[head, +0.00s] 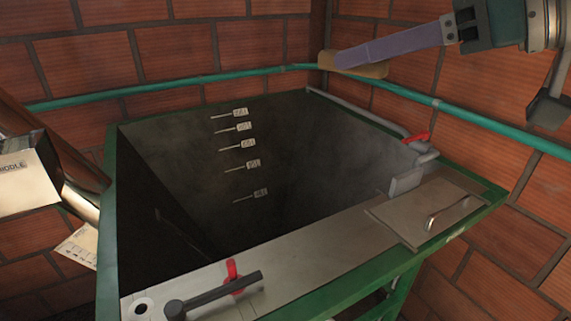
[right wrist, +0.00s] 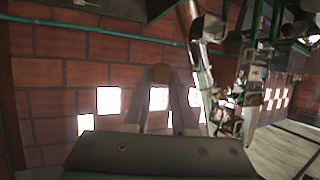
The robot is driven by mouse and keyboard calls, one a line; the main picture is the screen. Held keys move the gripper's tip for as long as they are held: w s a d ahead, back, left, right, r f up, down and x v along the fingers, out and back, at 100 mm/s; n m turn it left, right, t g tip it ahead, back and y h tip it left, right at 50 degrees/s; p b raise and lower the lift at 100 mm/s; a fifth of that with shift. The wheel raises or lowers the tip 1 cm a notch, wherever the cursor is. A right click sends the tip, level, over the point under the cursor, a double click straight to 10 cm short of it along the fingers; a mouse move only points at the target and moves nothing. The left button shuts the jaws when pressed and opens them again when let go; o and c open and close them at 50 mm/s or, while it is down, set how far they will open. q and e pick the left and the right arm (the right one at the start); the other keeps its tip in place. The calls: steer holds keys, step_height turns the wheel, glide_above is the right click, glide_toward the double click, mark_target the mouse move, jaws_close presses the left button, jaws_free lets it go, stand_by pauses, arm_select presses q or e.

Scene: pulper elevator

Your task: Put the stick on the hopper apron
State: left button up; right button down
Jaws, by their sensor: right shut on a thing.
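My right gripper (head: 350,58) reaches in from the upper right of the head view, above the hopper's back right corner. Its purple fingers are shut on the tan stick (head: 375,71), which shows below and around the fingertips. In the right wrist view the stick's brown end (right wrist: 162,76) sits between the fingertips (right wrist: 162,88). The rest of the stick is hidden by the fingers or seen end-on. The grey metal hopper apron (head: 310,247) runs along the near edge of the green-rimmed hopper (head: 108,220), well below and in front of the gripper. My left gripper is out of view.
A black-handled lever (head: 215,295) with a red part lies on the apron's left part. A plate with a metal handle (head: 447,212) covers its right part. A red-handled valve (head: 416,137) is at the right rim. A green pipe (head: 200,80) runs along the brick wall.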

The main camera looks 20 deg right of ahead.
steer(key=w+d+f+m+t+h+b, duration=0.1)
steer(key=w+d+f+m+h+b, duration=0.2)
steer(key=f+b, duration=0.6)
steer(key=w+d+f+m+t+h+b, duration=0.1)
steer(key=w+d+f+m+h+b, duration=0.15)
steer(key=d+f+b, duration=0.45)
steer(key=b, duration=0.4)
glide_above(349, 252)
steer(key=shift+n+g, duration=0.3)
steer(key=shift+n, duration=0.05)
step_height(349, 252, down, 17)
steer(key=shift+r, duration=0.2)
steer(key=shift+f+b, duration=0.55)
steer(key=shift+f, duration=1.65)
steer(key=c, duration=0.7)
jaws_free()
